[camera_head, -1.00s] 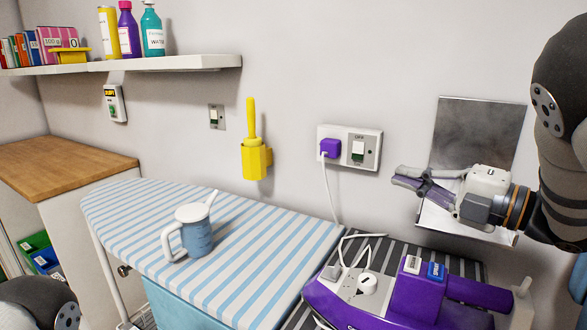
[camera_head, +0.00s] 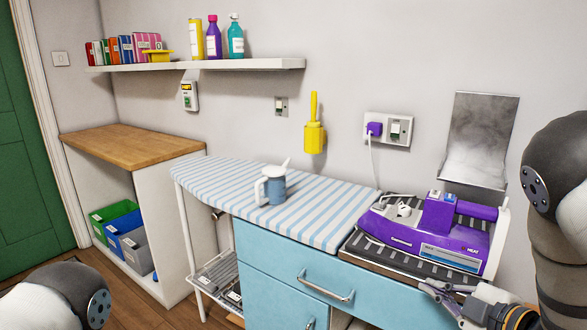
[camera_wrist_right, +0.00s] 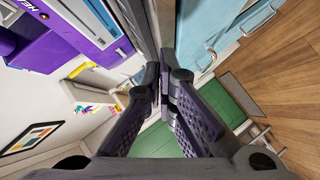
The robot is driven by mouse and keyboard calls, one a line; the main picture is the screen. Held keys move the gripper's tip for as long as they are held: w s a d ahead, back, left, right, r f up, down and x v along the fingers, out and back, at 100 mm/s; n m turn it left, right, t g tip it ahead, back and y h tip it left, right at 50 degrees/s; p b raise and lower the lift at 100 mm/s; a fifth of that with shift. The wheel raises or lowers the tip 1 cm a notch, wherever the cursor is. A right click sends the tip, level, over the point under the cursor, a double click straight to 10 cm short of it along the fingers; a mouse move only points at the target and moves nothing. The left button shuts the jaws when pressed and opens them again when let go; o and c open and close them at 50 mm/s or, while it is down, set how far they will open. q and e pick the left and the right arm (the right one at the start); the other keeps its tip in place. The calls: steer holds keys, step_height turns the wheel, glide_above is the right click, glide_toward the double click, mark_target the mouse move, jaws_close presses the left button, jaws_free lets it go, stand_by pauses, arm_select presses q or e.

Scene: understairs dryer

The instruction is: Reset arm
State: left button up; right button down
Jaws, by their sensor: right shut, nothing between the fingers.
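My right gripper (camera_head: 440,288) is low at the right of the head view, in front of the blue drawer unit and below the purple machine (camera_head: 425,238). In the right wrist view my right gripper (camera_wrist_right: 162,82) has its fingers together with nothing between them. The purple machine (camera_wrist_right: 62,62) shows there at the upper left. My left arm (camera_head: 62,298) comes in at the lower left of the head view, but its gripper is out of the picture.
A striped ironing board (camera_head: 320,210) carries a blue and white jug (camera_head: 274,188). The blue drawer unit (camera_head: 285,270) stands below, with a protruding handle (camera_head: 325,288). A wall shelf (camera_head: 200,65) holds bottles and books. Wooden floor (camera_head: 175,315) is free at lower left.

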steer(key=s+f+m+g+h, duration=0.4)
steer(key=s+f+m+g, duration=0.4)
steer(key=s+f, duration=1)
steer(key=s+a+f+m+g, duration=0.2)
steer(key=s+m+g, duration=0.2)
steer(key=s, duration=0.9)
steer(key=s+a+f+m+g, duration=0.2)
steer(key=s+m+g, duration=0.1)
steer(key=s, duration=1)
steer(key=shift+s+a+m+g+h, duration=0.3)
steer(key=shift+a+m+g+h, duration=0.1)
steer(key=shift+m, duration=0.2)
